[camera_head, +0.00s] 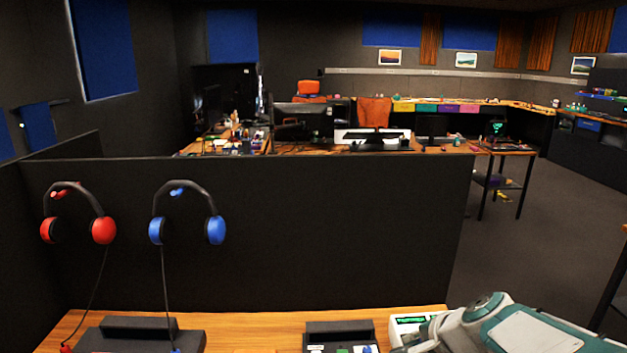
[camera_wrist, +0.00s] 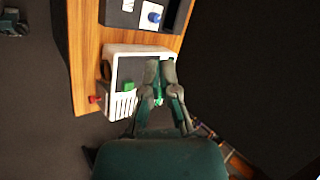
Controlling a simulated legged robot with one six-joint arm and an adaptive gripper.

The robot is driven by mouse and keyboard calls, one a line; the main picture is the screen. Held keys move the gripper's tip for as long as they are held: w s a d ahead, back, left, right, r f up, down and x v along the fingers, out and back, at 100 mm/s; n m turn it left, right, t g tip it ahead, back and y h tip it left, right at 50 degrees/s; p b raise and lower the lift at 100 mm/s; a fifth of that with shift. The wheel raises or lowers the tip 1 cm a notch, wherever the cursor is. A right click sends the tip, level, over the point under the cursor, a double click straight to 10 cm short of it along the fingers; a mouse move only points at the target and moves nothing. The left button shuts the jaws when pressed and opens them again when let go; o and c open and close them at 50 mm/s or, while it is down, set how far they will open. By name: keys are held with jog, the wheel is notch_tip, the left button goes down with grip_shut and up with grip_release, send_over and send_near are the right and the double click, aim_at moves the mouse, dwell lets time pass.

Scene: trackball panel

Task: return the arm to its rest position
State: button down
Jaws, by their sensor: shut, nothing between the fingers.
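My arm (camera_head: 530,328), teal and white, reaches in from the lower right of the head view, low over the right end of the wooden desk. My gripper (camera_wrist: 160,70) shows in the wrist view, with its two grey fingers close together and nothing held. It appears over a white device (camera_wrist: 113,52) with a green button and a slotted side. That device also shows in the head view (camera_head: 408,321), with a green display, partly hidden behind my arm. I cannot tell the height between fingertips and device.
A dark panel with a blue ball (camera_head: 343,332) sits left of the device. Red headphones (camera_head: 103,230) and blue headphones (camera_head: 215,230) hang on a dark partition (camera_head: 330,235) behind the desk (camera_head: 250,325). Open floor (camera_head: 530,240) lies to the right.

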jog(key=s+a+r+n+h, duration=0.1)
jog(key=s+r+n+h, duration=0.1)
jog(key=s+n, duration=0.4)
jog(key=s+a+r+n+g+h, duration=0.1)
jog(key=s+n, duration=0.5)
jog(key=s, duration=0.4)
jog(key=shift+s+a+r+n+h, duration=0.2)
jog(key=shift+s+r+n+h, duration=0.1)
jog(key=shift+r+n+h, duration=0.1)
